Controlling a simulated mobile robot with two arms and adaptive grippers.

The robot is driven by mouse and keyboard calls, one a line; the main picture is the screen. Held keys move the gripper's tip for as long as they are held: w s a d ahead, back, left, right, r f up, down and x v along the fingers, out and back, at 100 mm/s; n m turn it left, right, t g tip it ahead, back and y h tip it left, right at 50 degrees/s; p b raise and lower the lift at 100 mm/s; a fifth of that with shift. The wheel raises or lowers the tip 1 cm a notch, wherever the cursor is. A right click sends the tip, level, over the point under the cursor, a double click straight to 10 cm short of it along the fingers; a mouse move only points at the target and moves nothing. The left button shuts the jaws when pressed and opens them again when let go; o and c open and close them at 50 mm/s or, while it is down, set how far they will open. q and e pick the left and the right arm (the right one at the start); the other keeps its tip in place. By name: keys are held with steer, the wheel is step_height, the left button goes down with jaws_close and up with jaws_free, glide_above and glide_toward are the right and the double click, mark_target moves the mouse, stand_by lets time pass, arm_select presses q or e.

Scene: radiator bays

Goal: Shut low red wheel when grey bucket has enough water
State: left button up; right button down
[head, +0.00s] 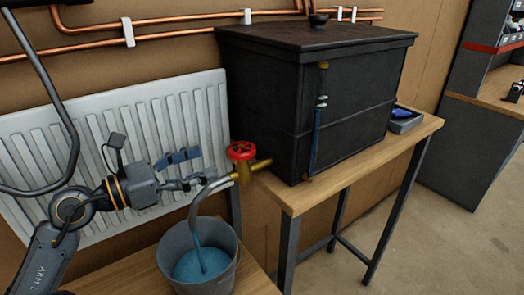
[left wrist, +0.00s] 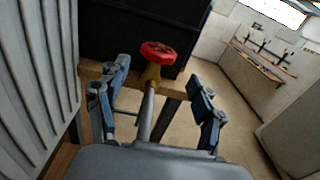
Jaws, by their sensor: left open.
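The red wheel (head: 241,151) sits on top of a brass valve (head: 246,172) low on the dark tank. A grey spout (head: 203,196) curves down from the valve to the grey bucket (head: 230,275). A blue stream runs from the spout into the bucket, where blue water (head: 195,265) stands below the rim. My left gripper (head: 190,170) is open and empty, just left of the wheel and apart from it. In the left wrist view, the red wheel (left wrist: 158,51) shows ahead, between and beyond the open fingers (left wrist: 160,76). My right gripper is not in view.
The dark tank (head: 345,100), with a blue-filled sight tube (head: 318,135), stands on a wooden bench (head: 290,190). The bucket stands on a lower wooden top (head: 130,277). A white radiator (head: 90,120) is behind my left arm. Open floor (head: 425,245) lies to the right.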

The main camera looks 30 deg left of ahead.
mark_target(253, 146)
arm_select(q)
steer(key=shift+w+f, duration=0.2)
steer(key=shift+w, duration=0.15)
steer(key=shift+w+d+r+p, duration=0.15)
steer(key=shift+w+d+p, duration=0.05)
steer(key=shift+w+p, duration=0.15)
steer(key=p+x, duration=0.5)
steer(key=x, duration=0.6)
steer(key=shift+w+d+r, duration=0.15)
steer(key=shift+d, duration=0.05)
steer(key=shift+w+d+f+p, duration=0.2)
steer(key=shift+w+d+p, duration=0.1)
steer(key=shift+w, duration=0.2)
steer(key=c, duration=1)
steer(key=shift+c, duration=0.5)
steer(key=shift+w+f, duration=0.1)
steer(key=shift+f, duration=0.05)
steer(key=shift+c, duration=0.9)
